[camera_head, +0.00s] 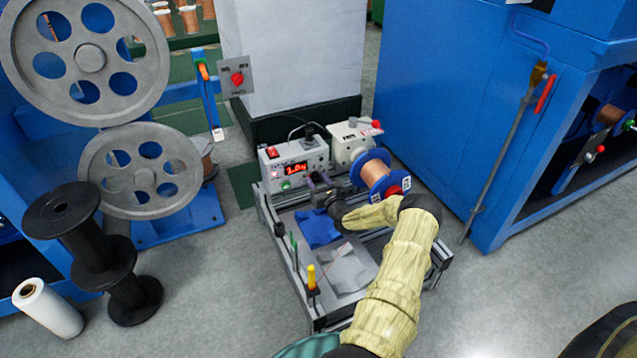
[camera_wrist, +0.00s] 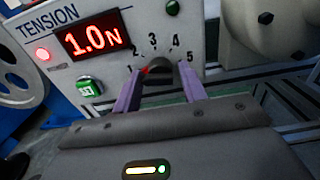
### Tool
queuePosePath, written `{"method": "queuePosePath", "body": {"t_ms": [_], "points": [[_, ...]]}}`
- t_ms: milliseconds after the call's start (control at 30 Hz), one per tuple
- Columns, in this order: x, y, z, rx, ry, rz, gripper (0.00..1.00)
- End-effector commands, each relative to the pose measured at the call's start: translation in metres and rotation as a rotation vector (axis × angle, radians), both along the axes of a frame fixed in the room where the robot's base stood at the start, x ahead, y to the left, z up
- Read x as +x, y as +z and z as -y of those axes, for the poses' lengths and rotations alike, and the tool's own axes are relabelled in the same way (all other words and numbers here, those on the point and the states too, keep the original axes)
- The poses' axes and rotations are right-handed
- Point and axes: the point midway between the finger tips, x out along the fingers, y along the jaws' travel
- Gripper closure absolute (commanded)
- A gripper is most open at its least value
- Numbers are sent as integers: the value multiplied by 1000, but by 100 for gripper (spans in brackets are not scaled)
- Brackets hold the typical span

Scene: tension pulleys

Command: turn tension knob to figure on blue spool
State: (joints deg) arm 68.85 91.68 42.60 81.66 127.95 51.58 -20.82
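The dark tension knob (camera_wrist: 158,70) sits on a light panel below a scale marked 1 to 5 in the wrist view. Its red pointer mark is on the left side, near 1. The display (camera_wrist: 90,36) reads 1.0 N. My gripper (camera_wrist: 160,74) has one purple finger on each side of the knob, with small gaps visible; it looks open. In the head view my gripper (camera_head: 319,184) is at the front of the control box (camera_head: 283,157), hiding the knob. The blue spool (camera_head: 375,172) with copper wire is right of the box; its label figure is too small to read.
A green button (camera_wrist: 89,87) and a lit red lamp (camera_wrist: 42,54) are left of the knob. A blue cloth (camera_head: 318,228) and a yellow-handled tool (camera_head: 311,277) are on the bench frame. Black spools (camera_head: 70,212) stand at left. Blue machines flank the bench.

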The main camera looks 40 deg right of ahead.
Motion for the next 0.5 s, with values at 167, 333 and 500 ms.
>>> {"method": "queuePosePath", "body": {"t_ms": [167, 333, 500], "points": [[-1, 0, 2, 0, -3, 0, 87], [-2, 0, 3, 2, -7, 0, 87], [-2, 1, 5, 27, -11, 6, 87]]}}
